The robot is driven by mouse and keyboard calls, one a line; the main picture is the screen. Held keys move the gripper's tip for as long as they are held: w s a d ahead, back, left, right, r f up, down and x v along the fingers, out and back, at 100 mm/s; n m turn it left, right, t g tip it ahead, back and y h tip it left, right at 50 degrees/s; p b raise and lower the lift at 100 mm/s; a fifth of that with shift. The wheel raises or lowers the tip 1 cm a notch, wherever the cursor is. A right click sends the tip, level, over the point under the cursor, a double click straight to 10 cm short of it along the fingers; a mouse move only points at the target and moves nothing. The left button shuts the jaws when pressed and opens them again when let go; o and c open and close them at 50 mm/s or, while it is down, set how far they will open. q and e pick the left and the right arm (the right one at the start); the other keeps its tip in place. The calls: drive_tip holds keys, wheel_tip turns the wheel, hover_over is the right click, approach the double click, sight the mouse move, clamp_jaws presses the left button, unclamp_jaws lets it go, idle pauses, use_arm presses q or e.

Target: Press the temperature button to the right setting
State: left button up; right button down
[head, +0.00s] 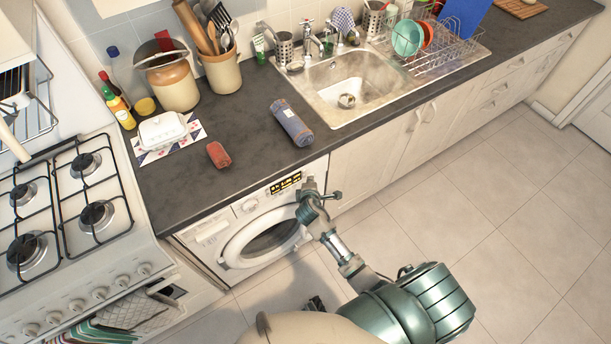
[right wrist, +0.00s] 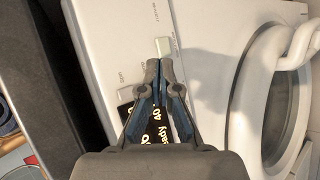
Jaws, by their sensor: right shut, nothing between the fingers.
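The white washing machine (head: 228,235) stands under the counter, with its round door (head: 240,245) shut. Its dark display (head: 285,183) has yellow characters in the head view. In the right wrist view the display (right wrist: 157,135) shows a 40, partly hidden by my fingers. My right gripper (head: 308,188) is at the panel's right end. In the right wrist view its fingers (right wrist: 162,68) are shut and empty, with their tips just below a small pale rectangular button (right wrist: 163,47). I cannot tell whether they touch it. A dark part, perhaps my left gripper (head: 316,304), shows at the bottom, mostly hidden.
The dark counter (head: 245,130) overhangs the washer and holds a rolled grey cloth (head: 291,122) and a red item (head: 218,155). The gas stove (head: 75,215) is at the left. Cupboards (head: 400,140) continue to the right. The tiled floor (head: 480,220) is clear.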

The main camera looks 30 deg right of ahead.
drive_tip(key=shift+a+r, duration=0.1)
drive_tip(key=shift+a, duration=0.25)
drive_tip(key=shift+w+d, duration=0.2)
drive_tip(key=shift+w, duration=0.1)
drive_tip(key=shift+w+a, duration=0.1)
drive_tip(key=shift+w, duration=0.05)
idle(0.4)
drive_tip(key=shift+s+a+p, duration=0.3)
drive_tip(key=shift+s+p, duration=0.55)
